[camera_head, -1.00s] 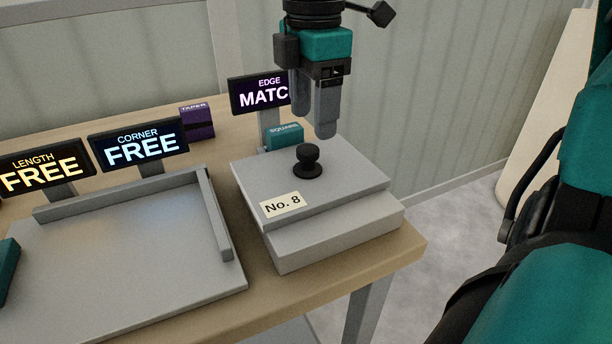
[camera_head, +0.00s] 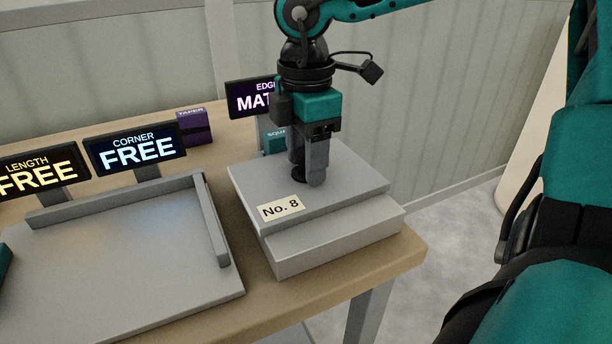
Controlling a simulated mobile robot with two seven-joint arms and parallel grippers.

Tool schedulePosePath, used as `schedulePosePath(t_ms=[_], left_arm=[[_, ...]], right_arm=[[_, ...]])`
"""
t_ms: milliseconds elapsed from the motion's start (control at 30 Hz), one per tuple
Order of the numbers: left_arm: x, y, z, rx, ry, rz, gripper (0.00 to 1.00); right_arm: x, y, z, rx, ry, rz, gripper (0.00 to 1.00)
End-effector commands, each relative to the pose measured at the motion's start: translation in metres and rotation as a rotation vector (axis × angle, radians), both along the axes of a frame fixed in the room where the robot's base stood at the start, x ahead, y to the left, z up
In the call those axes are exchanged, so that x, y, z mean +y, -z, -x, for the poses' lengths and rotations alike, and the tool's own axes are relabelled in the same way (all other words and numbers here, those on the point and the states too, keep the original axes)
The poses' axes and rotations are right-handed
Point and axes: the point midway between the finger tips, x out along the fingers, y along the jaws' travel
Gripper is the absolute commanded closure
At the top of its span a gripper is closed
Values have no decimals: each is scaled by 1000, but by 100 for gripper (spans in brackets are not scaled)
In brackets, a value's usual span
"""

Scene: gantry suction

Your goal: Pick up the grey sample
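The grey sample (camera_head: 345,195) is a flat grey slab with a "No. 8" label (camera_head: 281,207) on its top near the front left corner. It rests flat on a wider grey block (camera_head: 335,245) at the table's right end. A black knob (camera_head: 299,181) stands on the slab; only part of its base shows. My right gripper (camera_head: 307,178) points straight down, its fingertips low at the knob and close to the slab's top. The fingers hide most of the knob, so I cannot tell whether they grip it. My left gripper is not in view.
A grey tray (camera_head: 120,270) with raised walls lies left of the sample. Behind stand signs reading "CORNER FREE" (camera_head: 135,149), "LENGTH FREE" (camera_head: 38,174) and a partly hidden one (camera_head: 250,98). A purple block (camera_head: 194,126) and a teal block (camera_head: 273,141) are at the back.

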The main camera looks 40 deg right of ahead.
Motion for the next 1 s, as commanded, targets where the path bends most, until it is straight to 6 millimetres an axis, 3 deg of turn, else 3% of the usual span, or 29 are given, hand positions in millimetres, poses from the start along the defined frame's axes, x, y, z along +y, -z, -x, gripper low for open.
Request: schedulePosePath(t_ms=[67, 533, 1000], left_arm=[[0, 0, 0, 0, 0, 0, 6], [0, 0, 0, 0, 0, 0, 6], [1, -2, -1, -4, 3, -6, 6]], right_arm=[[0, 0, 0, 0, 0, 0, 56], [0, 0, 0, 0, 0, 0, 100], [0, -8, -1, -4, 0, 0, 100]])
